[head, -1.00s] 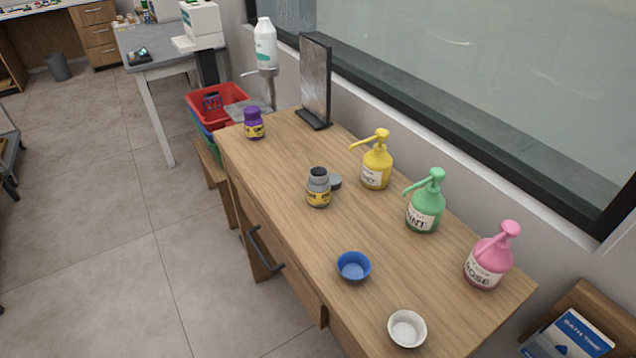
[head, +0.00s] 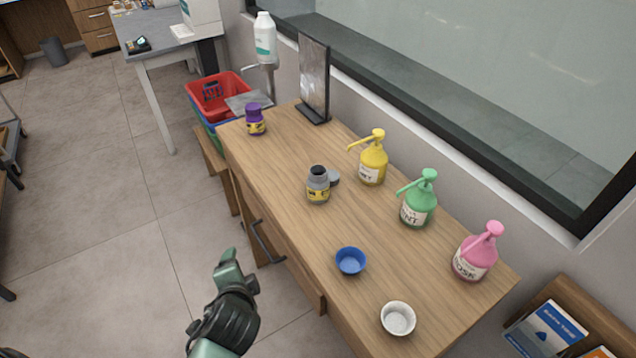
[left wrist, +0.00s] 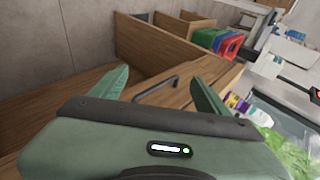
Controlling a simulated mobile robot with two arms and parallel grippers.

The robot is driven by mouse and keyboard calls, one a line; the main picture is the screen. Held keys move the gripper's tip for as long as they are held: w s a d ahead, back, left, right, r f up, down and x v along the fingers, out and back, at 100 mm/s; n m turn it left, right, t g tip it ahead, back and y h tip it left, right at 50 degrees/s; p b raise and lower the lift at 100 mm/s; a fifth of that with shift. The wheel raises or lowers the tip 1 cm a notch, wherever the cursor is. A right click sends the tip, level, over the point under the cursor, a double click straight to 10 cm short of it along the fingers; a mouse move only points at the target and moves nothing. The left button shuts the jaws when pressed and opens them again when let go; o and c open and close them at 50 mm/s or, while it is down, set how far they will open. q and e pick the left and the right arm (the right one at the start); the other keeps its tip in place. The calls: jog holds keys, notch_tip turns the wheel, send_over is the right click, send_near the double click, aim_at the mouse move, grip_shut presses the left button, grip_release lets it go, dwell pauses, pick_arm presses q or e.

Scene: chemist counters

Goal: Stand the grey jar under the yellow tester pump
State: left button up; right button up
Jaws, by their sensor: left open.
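The grey jar (head: 318,186) stands upright on the wooden counter, with a black top and a yellow label. A grey lid-like disc (head: 333,176) lies right behind it. The yellow tester pump (head: 373,160) stands behind and to the right of the jar, its nozzle pointing left. The jar is apart from the pump and not below the nozzle. My left gripper (head: 232,266) is off the counter's front side, low and left of the jar, and empty. In the left wrist view its two fingers (left wrist: 155,92) are spread apart. My right gripper is not in view.
Green (head: 419,200) and pink (head: 475,252) pumps stand along the counter's right side. A blue bowl (head: 351,262) and a white bowl (head: 398,319) sit near the front. A purple jar (head: 255,121) and a dark upright panel (head: 314,80) stand at the far end. The counter's middle is largely clear.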

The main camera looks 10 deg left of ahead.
pick_arm(q)
jog(key=w+r+m+t+y, duration=0.1)
jog(key=w+r+m+t, duration=0.3)
jog(key=w+m, duration=0.3)
jog(key=m+t+h, duration=0.5)
jog(key=m+h, duration=0.1)
jog(key=m, duration=1.3)
send_near(315, 189)
jog(key=w, duration=0.3)
jog(key=w+d, duration=0.1)
jog(key=w, duration=0.1)
jog(key=shift+w+f, duration=0.1)
jog(key=w, duration=0.7)
jog(key=shift+w+a+f, duration=0.1)
jog(key=shift+w+a, duration=0.2)
jog(key=shift+a, duration=0.05)
grip_shut()
